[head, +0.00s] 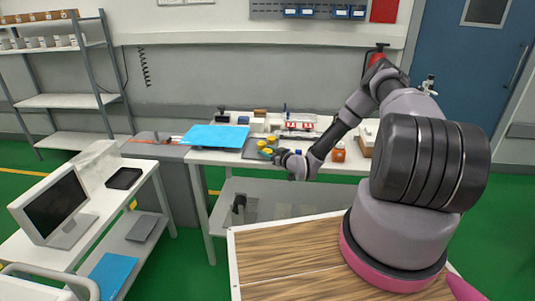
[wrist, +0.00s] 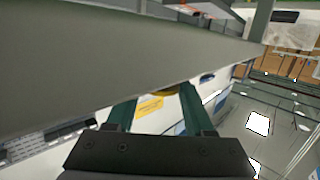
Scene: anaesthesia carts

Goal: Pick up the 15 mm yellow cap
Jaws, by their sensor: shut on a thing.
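My gripper (head: 279,155) is over the front edge of the white table in the head view, beside a group of small yellow caps (head: 262,144). In the wrist view its two dark green fingers (wrist: 160,98) stand apart, shut on a small dark-yellow piece (wrist: 164,92) at the fingertips, which looks like a yellow cap. A large grey surface in front hides most of it. I cannot read the cap's size. In the head view the held cap is too small to tell apart from the others.
A blue sheet (head: 215,137) lies left of the caps on the white table (head: 200,157). An orange-brown bottle (head: 339,152) stands right of my gripper, and red-and-white boxes (head: 298,126) are behind. A cart with a monitor (head: 56,207) stands at the left.

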